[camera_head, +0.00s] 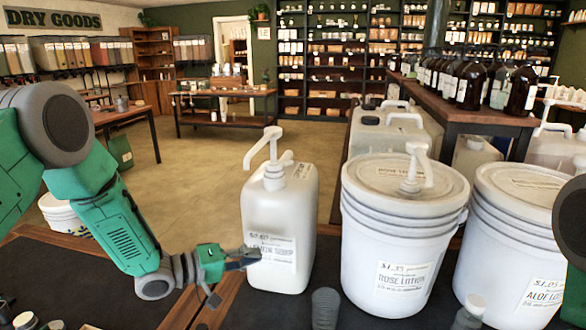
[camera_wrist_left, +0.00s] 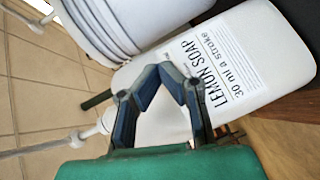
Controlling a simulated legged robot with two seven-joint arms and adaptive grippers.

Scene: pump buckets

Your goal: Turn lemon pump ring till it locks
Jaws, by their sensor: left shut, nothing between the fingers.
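The lemon soap jug (camera_head: 305,222) is a white, squarish container standing upright on the dark counter. Its white pump (camera_head: 270,150) rises from the top, with the spout to the left. The pump ring (camera_head: 274,181) sits around the pump's base at the jug's neck; I cannot tell whether it is locked. In the left wrist view the jug (camera_wrist_left: 258,40) shows its "LEMON SOAP" label, and its pump (camera_wrist_left: 90,133) extends left. My left gripper (camera_head: 252,257) is shut and empty, low in front of the label, well below the ring. It also shows in the wrist view (camera_wrist_left: 172,72). My right gripper is out of view.
The rose lotion bucket (camera_head: 392,250) with its own pump (camera_head: 415,170) stands right of the jug. Another white bucket (camera_head: 515,250) is farther right. A grey ribbed cylinder (camera_head: 325,308) stands at the front. Space left of the pump is clear.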

